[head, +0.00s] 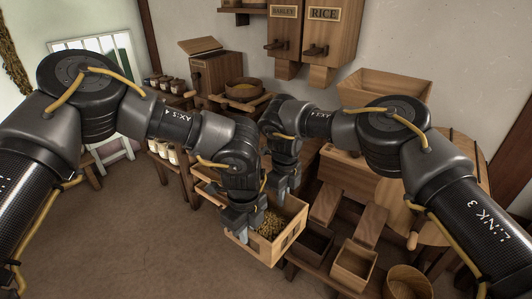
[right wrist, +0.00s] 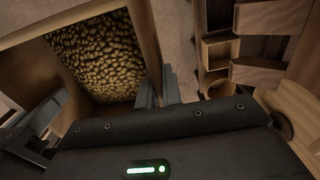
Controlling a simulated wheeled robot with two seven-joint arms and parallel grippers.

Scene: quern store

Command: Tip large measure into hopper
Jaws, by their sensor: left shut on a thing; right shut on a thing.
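The large measure is an open wooden box (head: 291,238) with a dark label on its side. Golden grain (head: 268,222) lies in it, and the grain also fills much of the right wrist view (right wrist: 95,55). My left gripper (head: 240,222) is shut on the box's left wall. My right gripper (head: 281,192) is shut on its far wall, partly hidden by my arms. In the right wrist view, my fingers (right wrist: 160,92) straddle the box wall. A wide, flared wooden box (head: 385,88) at the back right may be the hopper; my right arm hides its lower part.
Small wooden bins (head: 353,265) and a round tub (head: 408,281) stand at lower right, close to the held box. Wall bins labelled BARLEY (head: 284,28) and RICE (head: 325,35) hang behind. A bowl (head: 244,88) stands on a back bench. The floor at lower left (head: 150,240) is clear.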

